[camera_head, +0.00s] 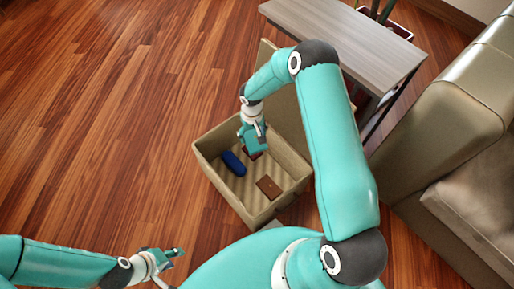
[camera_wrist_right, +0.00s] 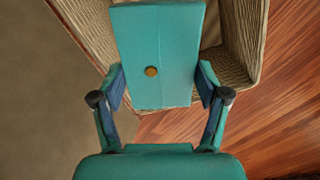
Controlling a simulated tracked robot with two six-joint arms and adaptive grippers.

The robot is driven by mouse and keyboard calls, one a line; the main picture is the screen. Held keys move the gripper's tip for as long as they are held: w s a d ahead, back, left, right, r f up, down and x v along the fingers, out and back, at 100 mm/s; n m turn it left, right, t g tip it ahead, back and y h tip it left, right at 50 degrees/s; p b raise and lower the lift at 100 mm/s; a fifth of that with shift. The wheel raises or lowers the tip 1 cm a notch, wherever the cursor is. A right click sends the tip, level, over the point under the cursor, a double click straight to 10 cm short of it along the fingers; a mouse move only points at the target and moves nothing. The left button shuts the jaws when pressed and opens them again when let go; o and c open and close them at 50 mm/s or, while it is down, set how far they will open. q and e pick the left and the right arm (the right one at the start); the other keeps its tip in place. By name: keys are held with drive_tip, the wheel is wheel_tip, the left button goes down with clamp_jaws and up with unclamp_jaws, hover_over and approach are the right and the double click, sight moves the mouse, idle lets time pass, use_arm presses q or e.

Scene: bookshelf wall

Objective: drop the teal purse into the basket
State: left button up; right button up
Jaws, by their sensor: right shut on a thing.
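The teal purse (camera_wrist_right: 155,55), flat with a round brass-coloured button, is held between the two fingers of my right gripper (camera_wrist_right: 160,92) in the right wrist view. In the head view, the purse (camera_head: 257,146) hangs below my right gripper (camera_head: 254,133), over the far part of the open basket (camera_head: 239,207). The basket is tan and woven, and its wall (camera_wrist_right: 240,45) also shows behind the purse in the wrist view. My left gripper (camera_head: 172,262) is at the lower left over the floor, its fingers apart and empty.
Inside the basket lie a dark blue item (camera_head: 233,163), a brown wallet-like item (camera_head: 268,187) and a dark red item partly hidden by the purse. A grey-topped table (camera_head: 345,35) stands behind, and a beige sofa (camera_head: 440,120) is at right. Wooden floor is clear at left.

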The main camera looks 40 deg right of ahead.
wheel_tip(320, 180, down, 6)
drive_tip(key=b, duration=0.3)
drive_tip(key=shift+s+d+r, duration=0.1)
drive_tip(key=shift+r, duration=0.1)
drive_tip(key=o, duration=1.2)
wheel_tip(320, 180, up, 12)
drive_tip(key=shift+f, duration=0.1)
drive_tip(key=shift+s, duration=0.1)
